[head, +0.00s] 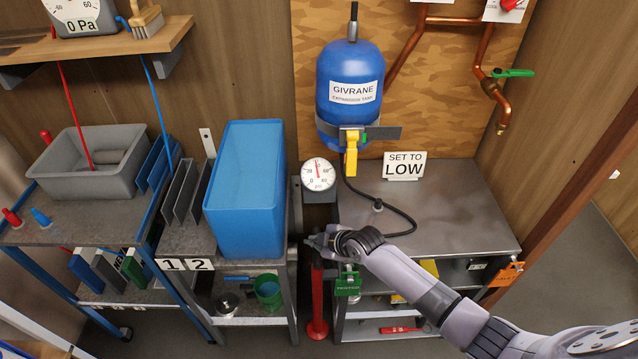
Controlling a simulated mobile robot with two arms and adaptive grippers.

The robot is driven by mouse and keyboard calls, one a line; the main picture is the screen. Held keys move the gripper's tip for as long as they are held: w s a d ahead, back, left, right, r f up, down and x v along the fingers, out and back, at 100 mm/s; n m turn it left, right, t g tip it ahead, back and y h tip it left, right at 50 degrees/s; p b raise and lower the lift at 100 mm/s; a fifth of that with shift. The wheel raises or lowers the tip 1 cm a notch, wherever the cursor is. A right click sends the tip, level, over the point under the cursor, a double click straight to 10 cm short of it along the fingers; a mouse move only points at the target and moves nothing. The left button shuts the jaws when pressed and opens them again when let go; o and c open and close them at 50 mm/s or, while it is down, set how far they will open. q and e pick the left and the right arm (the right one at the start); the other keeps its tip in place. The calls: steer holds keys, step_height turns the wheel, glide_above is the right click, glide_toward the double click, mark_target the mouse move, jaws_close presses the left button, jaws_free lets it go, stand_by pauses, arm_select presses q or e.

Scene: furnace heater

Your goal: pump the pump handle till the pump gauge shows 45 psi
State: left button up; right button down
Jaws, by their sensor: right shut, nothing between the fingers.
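The pump gauge (318,174) is a round white dial marked psi on a dark box, between the blue bin and the metal bench. Its red needle points roughly straight up, near mid-scale; the exact reading is too small to tell. Below it a red pump (317,303) stands upright on the floor. My right gripper (309,240) comes in from the right and is shut and empty, above the red pump's top. The pump handle is largely hidden around my gripper, and I cannot tell whether they touch. My left gripper is out of view.
A blue bin (244,190) stands close on the left. The metal bench (455,215) on the right bears a "SET TO LOW" sign (404,165) and a black hose (400,217). A blue expansion tank (349,105) hangs above it, with a yellow-handled valve (351,155).

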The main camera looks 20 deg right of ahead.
steer(key=shift+s+f+b, duration=0.15)
steer(key=shift+f+b, duration=0.2)
steer(key=shift+f, duration=0.35)
steer(key=shift+r, duration=0.1)
step_height(320, 180, up, 9)
steer(key=p, duration=0.8)
stand_by(0.6)
steer(key=shift+w, duration=0.2)
step_height(320, 180, up, 6)
steer(key=p, duration=0.6)
stand_by(0.5)
